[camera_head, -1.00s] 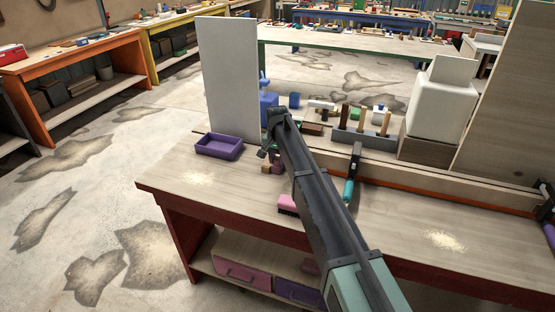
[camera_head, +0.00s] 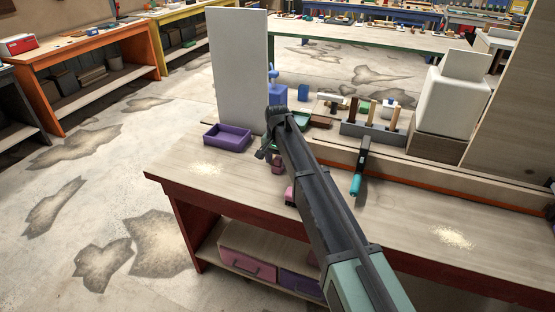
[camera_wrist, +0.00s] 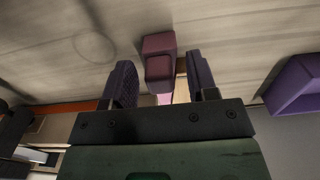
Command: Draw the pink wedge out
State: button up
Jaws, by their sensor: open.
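Small dull-pink blocks (camera_head: 277,167) show just below my gripper (camera_head: 266,152) in the head view, partly hidden by my arm. In the wrist view a dull-pink piece (camera_wrist: 158,68) with a square end lies between the two dark fingers of my open gripper (camera_wrist: 160,62). There is a gap on both sides of it, wider on the right. A paler pink strip (camera_wrist: 165,98) shows behind it near the gripper's palm. I cannot tell which of these pink parts is the wedge, as its tapered shape does not show.
A purple tray (camera_head: 227,137) stands left of my gripper, before a tall white panel (camera_head: 240,70). Behind are a blue container (camera_head: 278,93) and a grey rack with handles (camera_head: 372,131). The bench front is mostly clear.

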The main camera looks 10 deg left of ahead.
jog(key=shift+r, duration=0.1)
notch_tip(320, 180, up, 11)
jog(key=p, duration=1.1)
jog(key=shift+f, duration=0.2)
jog(key=s+d+n, duration=0.1)
jog(key=s+d, duration=1.2)
jog(key=s, duration=0.3)
jog(key=s+d+n, duration=0.2)
jog(key=s+d, duration=1.1)
jog(key=s, duration=0.3)
jog(key=shift+s+d, duration=0.15)
